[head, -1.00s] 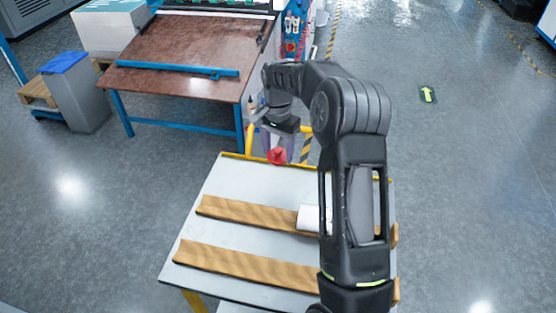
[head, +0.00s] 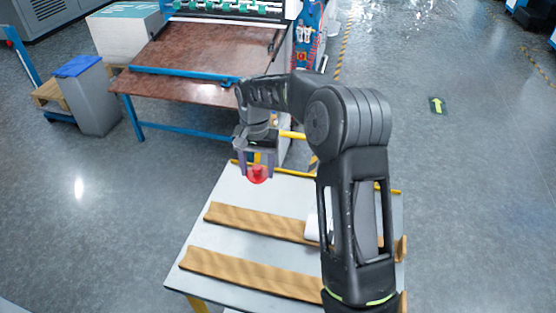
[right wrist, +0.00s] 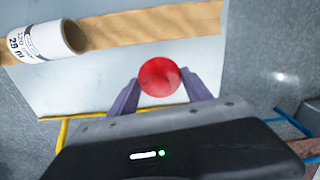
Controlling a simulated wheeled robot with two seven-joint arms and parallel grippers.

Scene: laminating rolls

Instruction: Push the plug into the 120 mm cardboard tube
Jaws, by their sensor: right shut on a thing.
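The red plug (head: 257,175) is held between the fingertips of my right gripper (head: 257,164), above the far left part of the table. In the right wrist view the plug (right wrist: 160,76) shows as a round red face between the two purple fingers. The tube is in a white roll (head: 312,227), which lies on the far tan strip and is partly hidden by my right arm. In the right wrist view the roll (right wrist: 42,41) is at upper left, labelled, with its open brown end facing the plug's side. Plug and roll are apart. My left gripper is out of view.
The pale table (head: 225,235) carries two wavy tan strips, a far one (head: 250,220) and a near one (head: 245,272). A yellow edge (head: 285,171) runs along its far side. A machine with a brown bed (head: 200,62) stands beyond. The table's left part is clear.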

